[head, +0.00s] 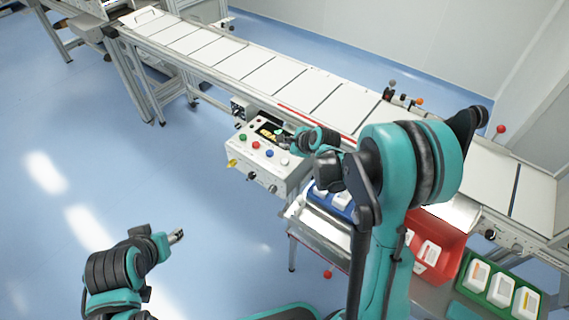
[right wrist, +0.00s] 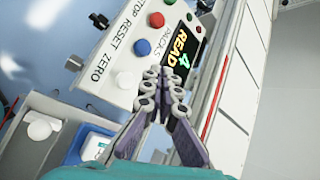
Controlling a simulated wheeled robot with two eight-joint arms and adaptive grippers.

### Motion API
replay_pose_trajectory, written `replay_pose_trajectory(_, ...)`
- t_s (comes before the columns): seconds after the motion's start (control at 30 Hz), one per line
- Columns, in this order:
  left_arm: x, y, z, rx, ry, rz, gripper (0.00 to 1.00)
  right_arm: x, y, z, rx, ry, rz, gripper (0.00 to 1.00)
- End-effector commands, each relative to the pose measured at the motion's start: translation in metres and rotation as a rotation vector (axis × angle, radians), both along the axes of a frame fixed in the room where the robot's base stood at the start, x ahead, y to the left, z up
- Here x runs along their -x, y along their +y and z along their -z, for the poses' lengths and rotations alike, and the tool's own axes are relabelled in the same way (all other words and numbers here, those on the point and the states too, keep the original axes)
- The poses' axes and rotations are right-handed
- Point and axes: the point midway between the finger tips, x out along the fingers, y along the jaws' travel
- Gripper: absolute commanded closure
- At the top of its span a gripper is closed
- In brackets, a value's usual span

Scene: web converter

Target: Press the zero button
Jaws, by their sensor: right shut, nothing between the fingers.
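The grey control box (head: 258,170) has a row of green, red, blue and white buttons. The white button (head: 284,161) is at the right end of the row; in the right wrist view the white button (right wrist: 124,80) is beside the printed word ZERO (right wrist: 98,72). My right gripper (head: 283,140) is over the box, near the display; in the right wrist view my right gripper (right wrist: 163,73) is shut and empty, its tips between the white button and the display, apart from the button. My left gripper (head: 177,236) is low over the floor, its jaws too small to judge.
The lit display (right wrist: 180,52) shows READ. A conveyor (head: 275,80) runs behind the box. A blue bin (head: 322,196), a red bin (head: 438,238) and a green tray (head: 502,290) are to the right. The blue floor (head: 110,150) at left is clear.

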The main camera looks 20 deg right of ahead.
Motion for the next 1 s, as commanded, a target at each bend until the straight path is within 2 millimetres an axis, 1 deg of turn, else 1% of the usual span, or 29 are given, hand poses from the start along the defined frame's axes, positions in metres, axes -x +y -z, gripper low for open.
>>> replay_pose_trajectory(0.03, 0.000, 0.000, 0.010, 0.000, 0.000, 0.000, 0.52, 0.000, 0.000, 0.012, 0.000, 0.000, 0.000, 1.00)
replay_pose_trajectory(0.2, 0.000, 0.000, 0.029, 0.000, 0.000, 0.000, 0.52, 0.000, 0.000, 0.038, 0.000, 0.000, 0.000, 1.00)
replay_pose_trajectory(0.3, 0.000, 0.000, 0.040, 0.000, 0.000, 0.000, 0.52, 0.000, 0.000, 0.050, 0.000, 0.000, 0.000, 1.00)
replay_pose_trajectory(0.4, 0.000, 0.000, 0.046, 0.000, 0.000, 0.000, 0.52, 0.000, 0.000, 0.057, 0.000, 0.000, 0.000, 1.00)
replay_pose_trajectory(0.5, 0.000, 0.000, 0.048, 0.000, 0.000, 0.000, 0.52, 0.000, 0.000, 0.059, 0.000, 0.000, 0.000, 1.00)
replay_pose_trajectory(1.0, 0.000, 0.000, 0.047, 0.000, 0.000, 0.000, 0.52, 0.000, 0.000, 0.058, 0.000, 0.000, 0.000, 1.00)
